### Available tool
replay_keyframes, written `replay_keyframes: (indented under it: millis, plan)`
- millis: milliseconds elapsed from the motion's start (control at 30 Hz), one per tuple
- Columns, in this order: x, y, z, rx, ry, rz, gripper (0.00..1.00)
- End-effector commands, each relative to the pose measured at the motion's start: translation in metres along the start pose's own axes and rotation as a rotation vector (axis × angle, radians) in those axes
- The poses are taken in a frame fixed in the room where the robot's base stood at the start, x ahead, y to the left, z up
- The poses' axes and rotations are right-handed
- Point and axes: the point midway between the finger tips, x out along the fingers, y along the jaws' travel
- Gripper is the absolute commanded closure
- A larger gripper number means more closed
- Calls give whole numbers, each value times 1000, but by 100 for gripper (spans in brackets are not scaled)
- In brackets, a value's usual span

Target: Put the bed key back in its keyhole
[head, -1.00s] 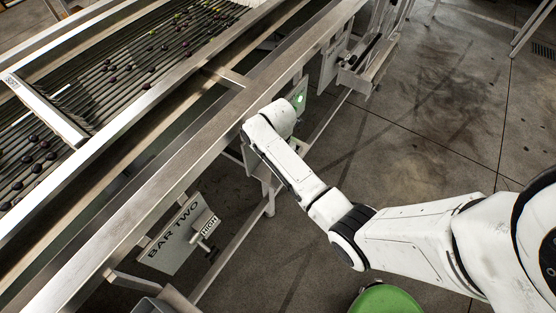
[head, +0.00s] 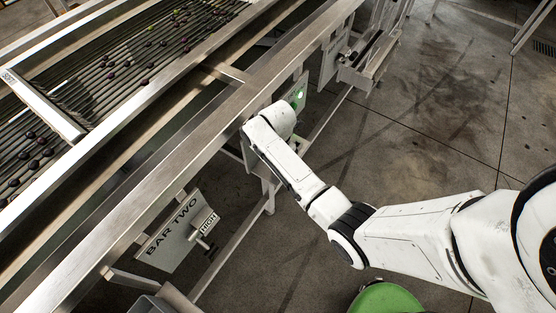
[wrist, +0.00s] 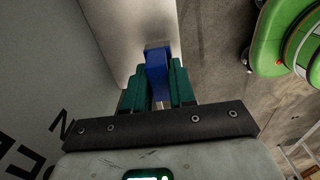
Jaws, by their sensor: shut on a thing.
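In the wrist view my gripper (wrist: 158,92) has its green fingers shut on a blue piece, which I take to be the bed key (wrist: 157,66). The blue piece stands out past the fingertips, with a small greyish end against or in front of a pale grey surface (wrist: 120,30). I cannot tell whether it touches that surface. No keyhole can be made out in either view. In the head view the key and my fingers are hidden behind the end of my arm, which is beside the machine's metal side rail.
The sizer's long metal rail (head: 165,160) runs diagonally, with dark fruit on rollers (head: 110,75) beyond it. A BAR TWO plate (head: 172,238) hangs below with a HIGH tag and handle. Floor (head: 420,130) at right is clear.

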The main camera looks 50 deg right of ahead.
Motion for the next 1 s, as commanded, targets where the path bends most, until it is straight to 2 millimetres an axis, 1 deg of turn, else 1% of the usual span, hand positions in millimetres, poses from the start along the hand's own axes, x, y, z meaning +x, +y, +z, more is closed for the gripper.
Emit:
replay_keyframes:
  millis: [233, 267, 500, 567, 833, 933, 1000]
  plan:
    - [6, 0, 0, 0, 0, 0, 100]
    - [6, 0, 0, 0, 0, 1, 73]
    - [5, 0, 0, 0, 0, 0, 50]
    - [5, 0, 0, 0, 0, 0, 45]
    - [4, 0, 0, 0, 0, 1, 45]
    - [-4, 1, 0, 0, -1, 3, 45]
    - [-14, 1, 0, 0, -1, 4, 45]
